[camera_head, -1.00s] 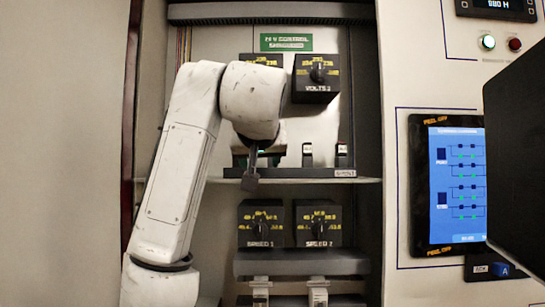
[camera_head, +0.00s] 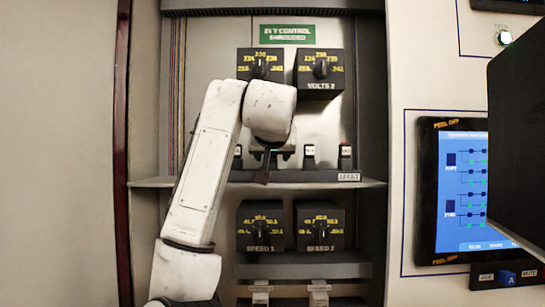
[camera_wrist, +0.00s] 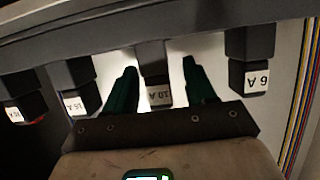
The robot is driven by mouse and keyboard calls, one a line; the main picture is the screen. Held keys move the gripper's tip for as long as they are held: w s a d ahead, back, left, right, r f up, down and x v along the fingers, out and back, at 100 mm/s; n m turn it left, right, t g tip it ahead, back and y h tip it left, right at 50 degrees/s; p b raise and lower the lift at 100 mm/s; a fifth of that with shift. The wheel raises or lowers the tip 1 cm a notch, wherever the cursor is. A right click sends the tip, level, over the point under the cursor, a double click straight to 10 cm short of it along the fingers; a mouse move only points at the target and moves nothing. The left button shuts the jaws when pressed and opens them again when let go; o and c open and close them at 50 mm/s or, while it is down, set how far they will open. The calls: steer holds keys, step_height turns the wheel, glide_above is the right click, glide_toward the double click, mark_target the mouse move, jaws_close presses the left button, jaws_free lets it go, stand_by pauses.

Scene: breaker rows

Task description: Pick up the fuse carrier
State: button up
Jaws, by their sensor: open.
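A dark fuse carrier with a white label reading 10 A (camera_wrist: 157,95) hangs from a grey rail in the wrist view, which appears upside down. My gripper (camera_wrist: 159,66) is open, with one dark green finger on each side of this carrier. Gaps show between the fingers and the carrier, and I see no clear contact. In the head view my gripper (camera_head: 267,160) is at the shelf row, partly hidden by my arm, and the carrier between its fingers cannot be made out there.
Neighbouring carriers labelled 6 A (camera_wrist: 256,80) and 16 A (camera_wrist: 77,103) flank my fingers closely. Another carrier with a red part (camera_wrist: 22,108) is farther left. The shelf (camera_head: 360,183) runs under the row, with VOLTS 2 (camera_head: 320,72) above and SPEED 1 (camera_head: 260,227) below.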

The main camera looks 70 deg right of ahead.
steer(key=shift+x, duration=0.85)
jaws_close()
